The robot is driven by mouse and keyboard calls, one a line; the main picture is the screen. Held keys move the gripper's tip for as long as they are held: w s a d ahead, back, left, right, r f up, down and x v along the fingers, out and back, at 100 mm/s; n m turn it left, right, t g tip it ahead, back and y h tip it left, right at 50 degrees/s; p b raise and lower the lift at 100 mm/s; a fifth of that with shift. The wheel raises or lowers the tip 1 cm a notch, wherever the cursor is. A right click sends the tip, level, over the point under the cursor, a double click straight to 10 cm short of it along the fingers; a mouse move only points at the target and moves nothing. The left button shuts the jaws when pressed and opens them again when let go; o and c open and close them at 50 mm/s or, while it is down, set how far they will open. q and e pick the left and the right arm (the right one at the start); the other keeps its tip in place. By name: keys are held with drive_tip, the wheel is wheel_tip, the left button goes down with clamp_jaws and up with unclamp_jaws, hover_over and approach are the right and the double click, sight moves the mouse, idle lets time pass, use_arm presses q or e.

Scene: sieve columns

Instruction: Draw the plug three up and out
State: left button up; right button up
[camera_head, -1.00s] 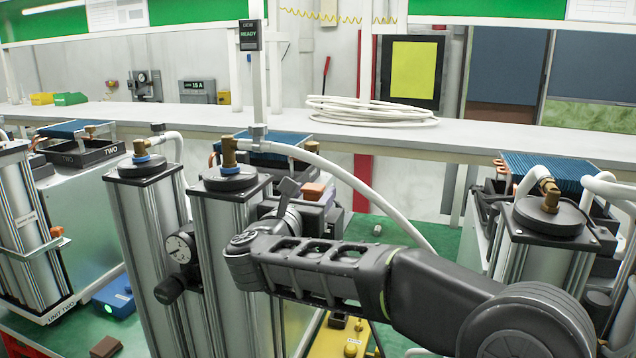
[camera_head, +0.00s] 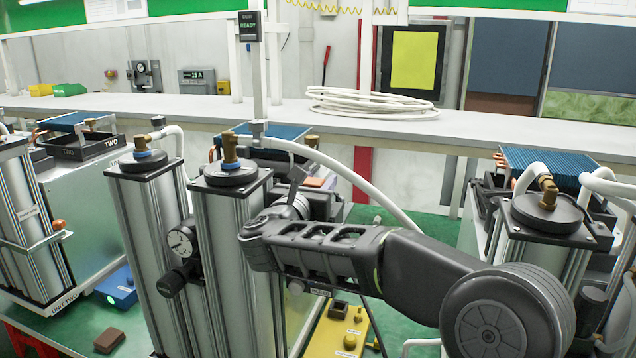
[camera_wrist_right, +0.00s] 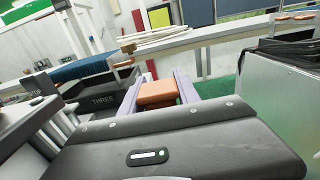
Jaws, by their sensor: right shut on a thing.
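The orange plug (camera_wrist_right: 157,93) sits between the two pale fingers of my right gripper (camera_wrist_right: 158,86) in the right wrist view. The gripper is shut on it. Just left of it is a black tray (camera_wrist_right: 104,101) marked THREE. In the head view an orange top (camera_head: 314,182) shows beside my right gripper (camera_head: 303,192), behind the middle metal columns. My wrist and a column hide part of the gripper there, and the plug's lower part is hidden. I cannot tell whether the plug is clear of its seat. My left gripper is not in view.
Two tall metal columns (camera_head: 228,240) with brass fittings and a gauge (camera_head: 181,242) stand close left of my right arm. Another column (camera_head: 545,225) stands at right.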

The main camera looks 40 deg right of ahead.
clamp_jaws()
drive_tip(key=shift+r, duration=1.9)
drive_tip(key=o, duration=0.8)
unclamp_jaws()
drive_tip(key=shift+c, duration=0.2)
drive_tip(key=shift+f, duration=0.1)
